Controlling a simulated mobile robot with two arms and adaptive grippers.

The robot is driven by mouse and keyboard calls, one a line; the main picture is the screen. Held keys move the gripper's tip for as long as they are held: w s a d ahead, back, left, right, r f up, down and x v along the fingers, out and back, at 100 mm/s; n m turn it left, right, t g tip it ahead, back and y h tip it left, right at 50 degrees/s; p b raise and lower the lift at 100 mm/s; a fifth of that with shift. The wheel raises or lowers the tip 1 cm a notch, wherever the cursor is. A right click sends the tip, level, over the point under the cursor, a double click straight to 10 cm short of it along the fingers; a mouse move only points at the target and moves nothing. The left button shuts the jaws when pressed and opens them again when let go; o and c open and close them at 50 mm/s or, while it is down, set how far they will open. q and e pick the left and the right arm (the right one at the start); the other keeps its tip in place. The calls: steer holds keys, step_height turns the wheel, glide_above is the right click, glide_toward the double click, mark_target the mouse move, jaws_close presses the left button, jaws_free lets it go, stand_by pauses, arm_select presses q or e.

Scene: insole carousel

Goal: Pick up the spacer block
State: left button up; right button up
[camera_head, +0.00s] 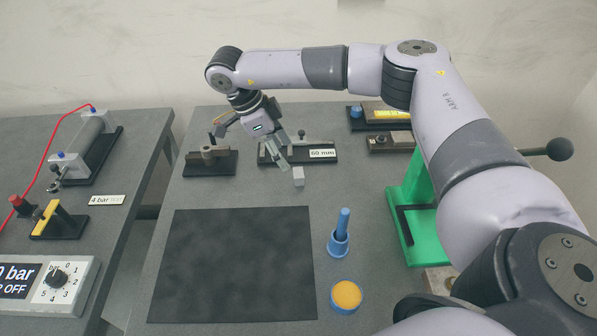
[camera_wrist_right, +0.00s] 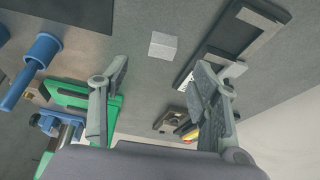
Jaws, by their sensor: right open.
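The spacer block, a small light grey cube (camera_head: 298,176), stands on the grey table just behind the dark mat. It also shows in the wrist view (camera_wrist_right: 163,46), beyond the fingertips and roughly between their directions. My right gripper (camera_head: 252,146) is open and empty. Its spread fingers (camera_wrist_right: 161,72) show on both sides of the wrist view, apart from the block. In the head view the gripper is above the back of the table, up and to the left of the block. My left gripper is not in view.
A black fixture labelled 60 mm (camera_head: 322,154) lies close behind the block. A dark mat (camera_head: 232,265) covers the front. A blue holder with a handle (camera_head: 338,243), an orange-topped blue pot (camera_head: 346,296) and a green stand (camera_head: 412,222) are to the right.

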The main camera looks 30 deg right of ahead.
mark_target(299, 172)
steer(key=x, duration=0.4)
steer(key=shift+w+p, duration=0.1)
steer(key=shift+p, duration=0.25)
steer(key=shift+d+f, duration=0.2)
steer(key=shift+d, duration=0.05)
steer(key=p+x, duration=0.1)
steer(key=x, duration=0.2)
steer(key=shift+d+f+p, duration=0.2)
steer(key=shift+d+p, duration=0.15)
steer(key=shift+d, duration=0.05)
steer(key=shift+s+d+f, duration=0.15)
steer(key=shift+s+f, duration=0.05)
steer(key=shift+f, duration=0.2)
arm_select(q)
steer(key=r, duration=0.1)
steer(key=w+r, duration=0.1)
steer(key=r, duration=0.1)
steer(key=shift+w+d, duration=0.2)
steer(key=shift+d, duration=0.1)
arm_select(e)
steer(key=c, duration=1.3)
steer(key=shift+o, duration=0.2)
steer(key=shift+r, duration=0.1)
